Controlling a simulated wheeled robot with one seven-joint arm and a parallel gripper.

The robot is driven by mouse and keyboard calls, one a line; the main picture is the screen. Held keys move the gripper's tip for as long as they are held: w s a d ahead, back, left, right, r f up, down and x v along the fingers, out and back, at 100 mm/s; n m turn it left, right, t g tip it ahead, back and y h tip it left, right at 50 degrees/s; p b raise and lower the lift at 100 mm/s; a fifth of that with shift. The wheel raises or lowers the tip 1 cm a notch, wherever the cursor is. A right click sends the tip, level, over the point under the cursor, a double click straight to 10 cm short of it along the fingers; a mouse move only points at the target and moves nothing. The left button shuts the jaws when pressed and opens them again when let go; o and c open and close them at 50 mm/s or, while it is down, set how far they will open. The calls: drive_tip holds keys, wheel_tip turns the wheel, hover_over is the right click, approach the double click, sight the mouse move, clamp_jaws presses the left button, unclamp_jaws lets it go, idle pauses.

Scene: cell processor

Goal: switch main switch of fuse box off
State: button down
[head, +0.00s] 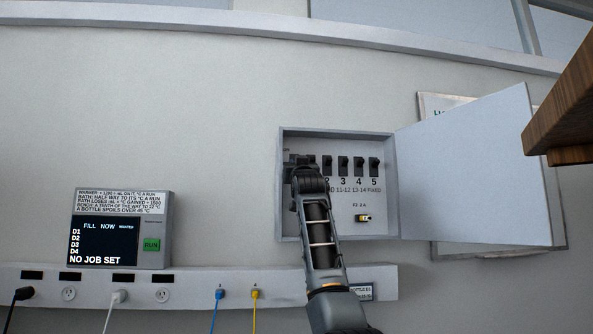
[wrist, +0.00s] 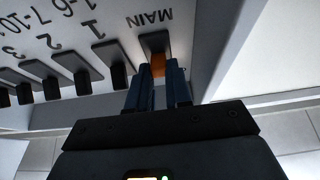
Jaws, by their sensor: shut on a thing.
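The open fuse box (head: 340,205) is on the wall in the head view, with a row of black switches along its upper part. My gripper (head: 298,162) reaches the left end of this row, and my arm hides part of the box. In the wrist view the main switch (wrist: 157,50), a dark switch with an orange part, sits beside the upside-down MAIN label (wrist: 150,18). The fingers of my gripper (wrist: 158,70) are shut on it. The smaller numbered switches (wrist: 62,78) run to the left, apart from the fingers.
The fuse box door (head: 480,165) stands wide open to the right. A brown wooden edge (head: 565,115) juts in at the upper right. A wall panel (head: 120,230) with a RUN button and a socket rail (head: 190,290) with plugged cables are at the lower left.

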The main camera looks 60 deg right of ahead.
drive_tip(key=shift+d+f+t+h, duration=0.1)
drive_tip(key=shift+f+t+h, duration=0.2)
drive_tip(key=shift+h, duration=0.1)
drive_tip(key=shift+w+b, duration=0.1)
drive_tip(key=shift+b, duration=0.25)
drive_tip(key=shift+t, duration=0.3)
drive_tip(key=c, duration=1)
unclamp_jaws()
drive_tip(key=shift+c, duration=0.2)
drive_tip(key=b+v, duration=0.2)
drive_tip(key=v, duration=0.5)
drive_tip(key=shift+a+f, duration=0.25)
drive_tip(key=shift+f, duration=0.05)
